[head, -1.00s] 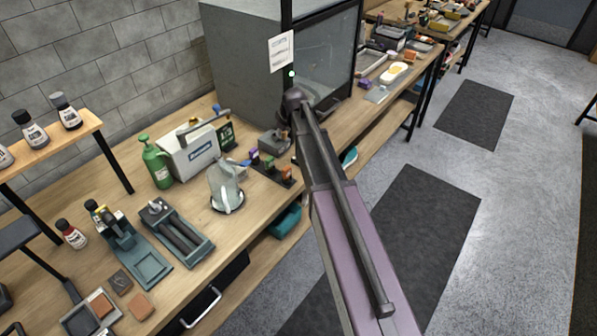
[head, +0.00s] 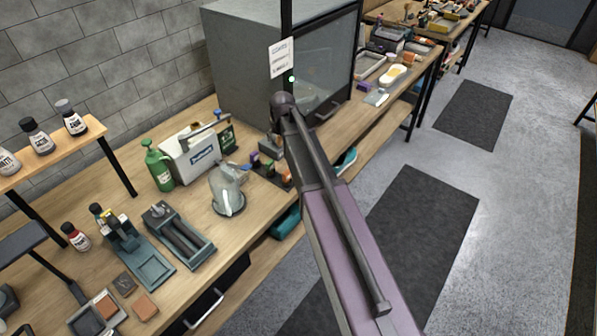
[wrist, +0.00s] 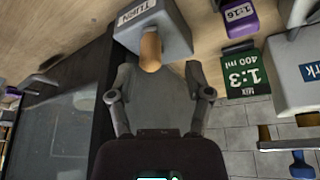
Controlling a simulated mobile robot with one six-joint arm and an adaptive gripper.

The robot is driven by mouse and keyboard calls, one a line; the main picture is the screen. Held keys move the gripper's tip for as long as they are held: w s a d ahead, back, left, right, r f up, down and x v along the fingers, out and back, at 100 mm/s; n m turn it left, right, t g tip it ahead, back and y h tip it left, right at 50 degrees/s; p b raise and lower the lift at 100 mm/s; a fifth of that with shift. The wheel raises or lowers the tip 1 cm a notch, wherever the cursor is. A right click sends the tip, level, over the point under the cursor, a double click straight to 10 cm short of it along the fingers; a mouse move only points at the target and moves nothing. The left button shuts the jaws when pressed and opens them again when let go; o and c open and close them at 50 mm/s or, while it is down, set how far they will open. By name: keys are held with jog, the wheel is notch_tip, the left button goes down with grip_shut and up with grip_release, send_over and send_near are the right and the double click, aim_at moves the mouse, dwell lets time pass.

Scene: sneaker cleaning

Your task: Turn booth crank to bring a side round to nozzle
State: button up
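The spray booth (head: 245,65) is a grey cabinet with a dark glass front at the back of the bench. The crank's grey box, labelled TURN (wrist: 165,30), shows at the top of the wrist view with a wooden knob (wrist: 151,52) standing out from it. In the head view, the box (head: 268,146) is partly hidden behind my arm. My gripper (wrist: 160,68) is open, its fingers apart, with the knob in line with the gap between the tips. I cannot tell whether they touch it. The nozzle and any sneaker in the booth cannot be made out.
A green bottle (head: 158,166), a white machine (head: 193,155), a clear-domed item (head: 228,190) and small coloured blocks (head: 270,168) crowd the bench near the crank. A green 1:3 card (wrist: 240,76) and a purple 1:16 block (wrist: 238,17) are close by. The floor to the right is open.

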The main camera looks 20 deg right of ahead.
jog(key=shift+p+v, duration=4.8)
jog(key=shift+v, duration=0.7)
jog(key=s+f+g+b, duration=0.1)
jog(key=s+g, duration=0.1)
jog(key=s, duration=0.9)
jog(key=s+f+m+g+b, duration=0.1)
jog(key=s+f+g, duration=0.1)
jog(key=s, duration=0.9)
jog(key=shift+s+a+f+m, duration=0.2)
jog(key=shift+s+f+m, duration=0.05)
jog(key=shift+s+m, duration=0.05)
jog(key=shift+s+g, duration=0.3)
jog(key=shift+s, duration=0.35)
jog(key=shift+w, duration=0.1)
jog(key=shift+c, duration=0.6)
jog(key=shift+a, duration=0.1)
